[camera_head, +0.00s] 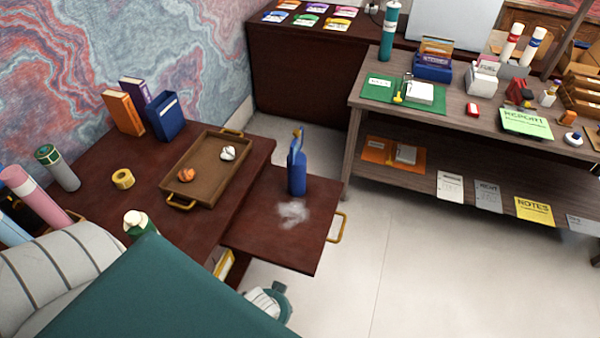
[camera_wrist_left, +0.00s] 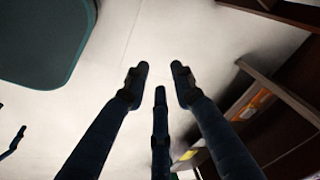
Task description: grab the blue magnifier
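I cannot make out a blue magnifier in either view. A small yellow handled item (camera_head: 399,97) lies on the green mat (camera_head: 372,84) on the right desk; it is too small to identify surely. My left gripper (camera_wrist_left: 158,82) shows in the left wrist view with its dark fingers spread, open and empty, above the pale floor. It is not in the head view. My right gripper cannot be identified in either view.
A dark desk (camera_head: 92,187) holds a brown tray (camera_head: 206,187) with crumpled paper. A blue spray bottle (camera_head: 297,172) stands on a lower side surface (camera_head: 255,234) by a whitish patch. A teal chair-like shape (camera_head: 150,295) fills the bottom left. Pale floor (camera_head: 400,260) is clear.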

